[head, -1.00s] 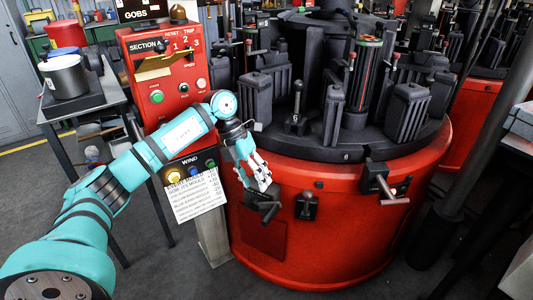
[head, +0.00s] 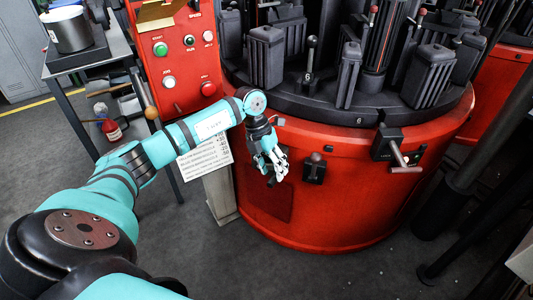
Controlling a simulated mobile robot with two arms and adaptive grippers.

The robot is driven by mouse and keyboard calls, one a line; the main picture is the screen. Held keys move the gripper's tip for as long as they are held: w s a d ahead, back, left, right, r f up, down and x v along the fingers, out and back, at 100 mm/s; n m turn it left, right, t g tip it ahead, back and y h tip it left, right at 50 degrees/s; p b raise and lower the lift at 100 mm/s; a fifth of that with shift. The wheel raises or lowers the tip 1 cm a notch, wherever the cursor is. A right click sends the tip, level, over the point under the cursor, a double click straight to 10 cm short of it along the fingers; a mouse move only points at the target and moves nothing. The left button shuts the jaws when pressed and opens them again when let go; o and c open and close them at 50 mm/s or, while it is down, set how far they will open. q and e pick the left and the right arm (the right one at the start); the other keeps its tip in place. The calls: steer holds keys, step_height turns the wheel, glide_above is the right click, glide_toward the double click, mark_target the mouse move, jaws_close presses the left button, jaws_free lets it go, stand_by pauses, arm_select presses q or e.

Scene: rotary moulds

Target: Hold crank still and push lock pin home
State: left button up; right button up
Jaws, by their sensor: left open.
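The crank (head: 402,160) is on the front right of the red drum, a dark bracket with a grey arm and a pale grip. A small dark fitting with a round knob (head: 315,167), which looks like the lock pin, is on the drum wall left of the crank. I cannot tell how deep its pin sits. My left gripper (head: 273,177) is open and empty, pointing down in front of the drum. It is left of the knobbed fitting and apart from it, well away from the crank. My right gripper is out of view.
The red drum (head: 370,213) carries a dark round deck with several upright ribbed moulds (head: 267,57). A red control box (head: 178,85) stands left of it, with a white card below. A side table with a metal pot (head: 68,30) is at far left. Floor in front is clear.

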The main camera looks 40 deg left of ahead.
mark_target(274, 175)
arm_select(q)
steer(key=x, duration=0.2)
steer(key=shift+d+f, duration=0.15)
steer(key=shift+f, duration=0.15)
steer(key=shift+d+f, duration=0.15)
steer(key=shift+f, duration=0.45)
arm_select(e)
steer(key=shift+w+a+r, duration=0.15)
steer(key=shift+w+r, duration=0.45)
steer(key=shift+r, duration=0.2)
arm_select(q)
steer(key=shift+c, duration=0.3)
jaws_close()
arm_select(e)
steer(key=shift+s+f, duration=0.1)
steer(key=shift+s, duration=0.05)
arm_select(q)
steer(key=shift+w, duration=0.1)
